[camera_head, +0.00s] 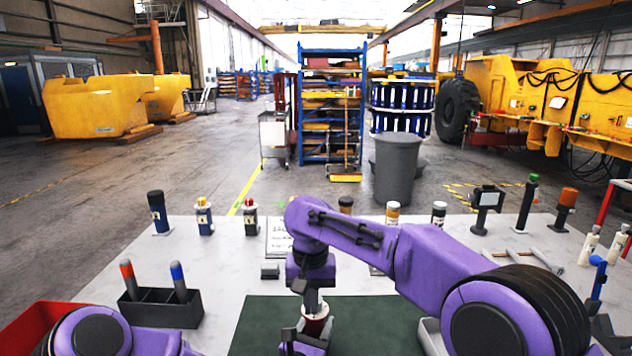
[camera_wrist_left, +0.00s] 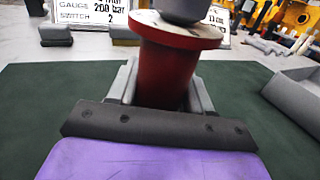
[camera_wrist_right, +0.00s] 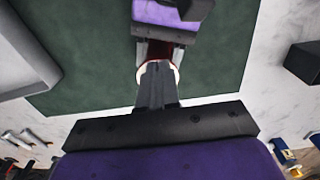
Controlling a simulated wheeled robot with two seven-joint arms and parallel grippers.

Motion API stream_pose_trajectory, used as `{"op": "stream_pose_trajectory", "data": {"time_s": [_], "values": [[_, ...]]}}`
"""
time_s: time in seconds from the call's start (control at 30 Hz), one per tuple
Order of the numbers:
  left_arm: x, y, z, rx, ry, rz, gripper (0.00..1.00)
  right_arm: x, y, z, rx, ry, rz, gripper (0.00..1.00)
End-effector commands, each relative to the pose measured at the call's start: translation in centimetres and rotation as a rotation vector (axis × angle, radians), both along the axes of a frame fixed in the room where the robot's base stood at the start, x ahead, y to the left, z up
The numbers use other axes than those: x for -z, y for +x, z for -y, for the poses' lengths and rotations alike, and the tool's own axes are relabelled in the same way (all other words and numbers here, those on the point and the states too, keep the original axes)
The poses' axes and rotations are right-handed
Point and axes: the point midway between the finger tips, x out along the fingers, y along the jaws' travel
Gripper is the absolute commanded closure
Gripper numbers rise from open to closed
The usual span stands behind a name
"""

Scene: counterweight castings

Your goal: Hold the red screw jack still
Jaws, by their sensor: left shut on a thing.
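The red screw jack (camera_wrist_left: 168,72) stands upright on the dark green mat (camera_head: 258,322), with a pale flange on top and a grey part above that. My left gripper (camera_head: 303,340) is shut on its red body from the near side; the two grey fingers flank it in the left wrist view (camera_wrist_left: 163,88). My right gripper (camera_head: 312,298) points down at the jack's top. In the right wrist view its fingers (camera_wrist_right: 157,72) are together, with nothing visible between them. They overlap the pale flange there, and I cannot tell whether they touch the jack.
A black holder (camera_head: 160,308) with a red-tipped and a blue-tipped tool stands left on the pale table (camera_head: 225,250). A red bin (camera_head: 30,325) is at the near left. Several bottles and tools line the back and right edges. My right arm covers the middle.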

Motion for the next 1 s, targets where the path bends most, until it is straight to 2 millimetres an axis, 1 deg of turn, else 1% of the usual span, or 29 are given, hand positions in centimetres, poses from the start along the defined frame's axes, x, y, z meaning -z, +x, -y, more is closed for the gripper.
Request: {"op": "stream_pose_trajectory", "data": {"time_s": [0.03,0.43,0.67,0.77,1.0], "values": [[0.6,-0.3,0.0,0.004,0.007,-0.009,1.00,0.0,0.2,0.0,0.003,0.001,0.005,1.00],[0.6,-0.4,0.1,0.007,0.008,-0.009,1.00,0.0,0.2,0.1,0.004,-0.001,0.007,1.00],[0.6,-0.4,0.2,0.007,0.007,-0.010,1.00,-0.1,-0.5,-0.2,0.004,-0.001,0.006,1.00],[0.6,-0.4,0.1,0.007,0.006,-0.012,1.00,-0.9,-0.5,-0.2,0.004,-0.001,0.008,1.00],[0.7,-0.3,0.1,0.006,0.006,-0.012,1.00,-4.3,-0.6,-0.3,0.003,-0.001,0.006,1.00]]}}
